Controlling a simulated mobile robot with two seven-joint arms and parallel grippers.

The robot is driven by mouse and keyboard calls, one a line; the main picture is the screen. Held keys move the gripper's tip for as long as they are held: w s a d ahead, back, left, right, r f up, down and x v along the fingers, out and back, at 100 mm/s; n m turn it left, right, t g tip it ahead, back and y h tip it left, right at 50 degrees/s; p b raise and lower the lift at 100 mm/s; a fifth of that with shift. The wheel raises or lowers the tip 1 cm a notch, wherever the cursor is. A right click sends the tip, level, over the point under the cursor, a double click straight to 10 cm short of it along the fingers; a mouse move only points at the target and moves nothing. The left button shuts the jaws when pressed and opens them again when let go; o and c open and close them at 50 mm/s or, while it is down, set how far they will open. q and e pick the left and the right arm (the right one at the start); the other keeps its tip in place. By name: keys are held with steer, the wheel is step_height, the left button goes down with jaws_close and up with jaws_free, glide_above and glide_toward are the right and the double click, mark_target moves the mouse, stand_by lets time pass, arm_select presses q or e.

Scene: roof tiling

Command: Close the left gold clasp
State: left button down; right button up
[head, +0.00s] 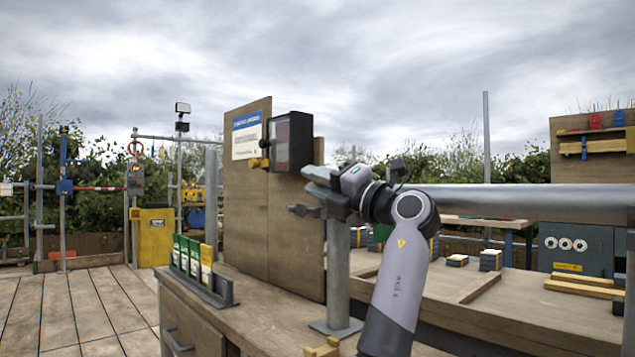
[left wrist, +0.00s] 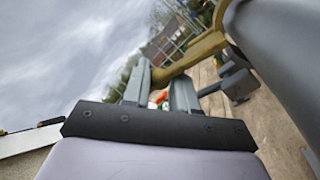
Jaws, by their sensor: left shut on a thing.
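A gold clasp (left wrist: 203,47) shows in the left wrist view as a curved gold arm beside a thick grey pipe (left wrist: 275,55). My left gripper (left wrist: 160,92) has its two grey fingers shut on the free end of this gold arm. In the head view, my left gripper (head: 314,190) is at the left end of the horizontal grey pipe (head: 530,203), above an upright post (head: 338,275). My gripper and wrist hide the clasp there. A grey bolt with a knob (left wrist: 238,84) sits beside the clasp. My right gripper is not in view.
A wooden panel (head: 245,215) with a dark box (head: 291,142) stands just left of my gripper. A workbench (head: 250,300) with a rack of cartons (head: 192,258) lies below. Open sky is above.

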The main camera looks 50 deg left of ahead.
arm_select(q)
steer(key=shift+f+n, duration=0.15)
steer(key=shift+n, duration=0.35)
steer(key=shift+w, duration=0.1)
steer(key=c, duration=1.1)
jaws_free()
steer(key=shift+f, duration=0.1)
steer(key=shift+o, duration=0.2)
steer(key=w+d+p, duration=0.2)
steer(key=w+d, duration=0.1)
steer(key=d, duration=1)
steer(key=shift+f, duration=0.15)
